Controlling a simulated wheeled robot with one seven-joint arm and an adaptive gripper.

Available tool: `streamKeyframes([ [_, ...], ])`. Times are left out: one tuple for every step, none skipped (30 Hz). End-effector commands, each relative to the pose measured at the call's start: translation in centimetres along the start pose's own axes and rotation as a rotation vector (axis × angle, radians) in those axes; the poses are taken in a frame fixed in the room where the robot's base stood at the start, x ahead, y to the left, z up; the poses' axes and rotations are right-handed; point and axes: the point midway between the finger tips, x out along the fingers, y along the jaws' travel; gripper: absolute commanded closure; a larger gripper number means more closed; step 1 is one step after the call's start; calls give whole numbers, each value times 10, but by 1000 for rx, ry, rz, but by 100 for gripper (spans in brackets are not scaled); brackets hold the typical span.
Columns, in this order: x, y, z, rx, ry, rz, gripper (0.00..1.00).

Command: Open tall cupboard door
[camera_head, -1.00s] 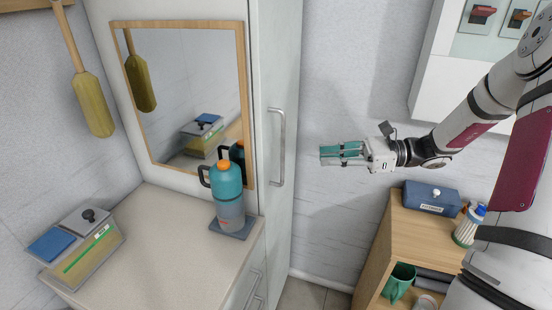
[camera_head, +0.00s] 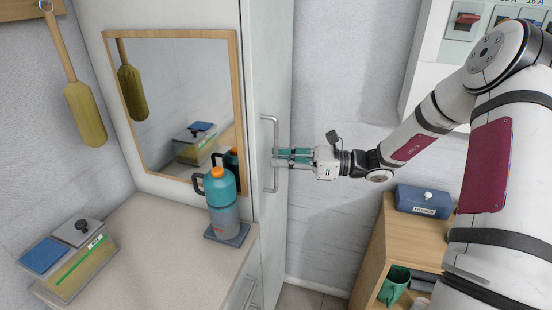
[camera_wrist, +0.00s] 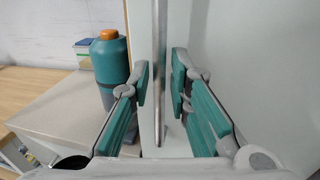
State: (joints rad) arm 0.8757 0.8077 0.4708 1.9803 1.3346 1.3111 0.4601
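The tall cupboard door (camera_head: 267,75) is a pale panel that stands closed, to the right of the mirror. Its upright metal bar handle (camera_head: 276,178) is on that panel. In the wrist view the handle (camera_wrist: 158,70) runs vertically between the two teal fingers. My gripper (camera_head: 277,157) reaches the handle from the right. The fingers stand apart on either side of the bar with a gap on both sides, so the gripper (camera_wrist: 160,88) is open around it, not clamped.
A teal jug with an orange cap (camera_head: 221,200) stands on the counter (camera_head: 150,250) left of the cupboard; it also shows in the wrist view (camera_wrist: 108,62). A wooden shelf unit (camera_head: 385,228) with a blue box (camera_head: 423,201) is at the lower right. A wall-mounted panel (camera_head: 440,60) is above.

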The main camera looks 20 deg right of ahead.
Motion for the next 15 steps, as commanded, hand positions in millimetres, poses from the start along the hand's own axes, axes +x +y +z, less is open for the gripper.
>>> streamKeyframes([
  [6,1,0,1,-1,2,82],
  [8,1,0,1,-1,2,82],
  [11,1,0,1,0,2,82],
  [12,1,0,1,0,2,82],
  [14,0,0,1,0,1,82],
  [15,0,0,1,0,0,82],
  [16,0,0,1,0,0,82],
  [16,0,0,1,0,0,82],
  [17,0,0,1,0,0,82],
  [17,0,0,1,0,0,82],
  [17,0,0,1,0,0,82],
  [17,0,0,1,0,0,82],
  [17,0,0,1,0,0,82],
  [17,0,0,1,0,0,82],
  [17,0,0,1,0,0,84],
])
